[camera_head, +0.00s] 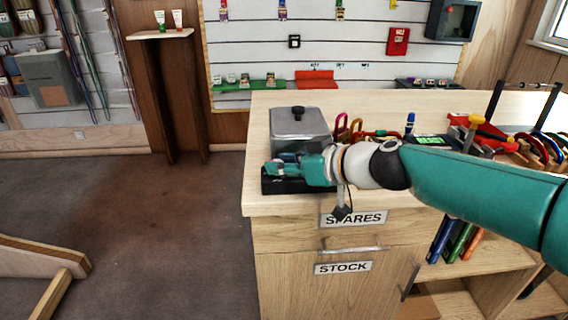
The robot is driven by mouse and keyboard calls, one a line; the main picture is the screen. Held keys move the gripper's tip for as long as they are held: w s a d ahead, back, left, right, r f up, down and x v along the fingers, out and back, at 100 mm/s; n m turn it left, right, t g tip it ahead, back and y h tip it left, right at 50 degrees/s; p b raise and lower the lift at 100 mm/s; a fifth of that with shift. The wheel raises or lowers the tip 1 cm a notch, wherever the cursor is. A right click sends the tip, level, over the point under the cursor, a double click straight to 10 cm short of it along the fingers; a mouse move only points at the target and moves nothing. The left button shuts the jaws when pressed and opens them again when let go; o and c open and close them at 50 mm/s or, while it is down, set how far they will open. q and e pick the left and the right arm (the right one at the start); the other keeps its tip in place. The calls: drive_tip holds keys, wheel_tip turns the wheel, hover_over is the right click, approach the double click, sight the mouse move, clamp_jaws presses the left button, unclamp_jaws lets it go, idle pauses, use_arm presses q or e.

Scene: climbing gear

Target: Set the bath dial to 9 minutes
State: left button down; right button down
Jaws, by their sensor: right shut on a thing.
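The bath (300,124) is a grey metal box with a lid and a black knob on top, standing on a black base (270,187) at the left front of the wooden counter. My right gripper (272,170) reaches in from the right across the counter and is shut at the front of the bath, low against its base. The dial is hidden behind the gripper, so its setting cannot be read. My left gripper is out of view.
Colourful carabiners (350,130) stand just right of the bath. A device with a green display (432,142) and a red tool (490,135) lie further right. The floor (150,215) at left is mostly clear.

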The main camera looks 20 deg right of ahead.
drive_tip(key=c, duration=1.2)
unclamp_jaws()
drive_tip(key=v, duration=1.2)
drive_tip(key=shift+s+f, duration=0.1)
drive_tip(key=shift+f, duration=0.05)
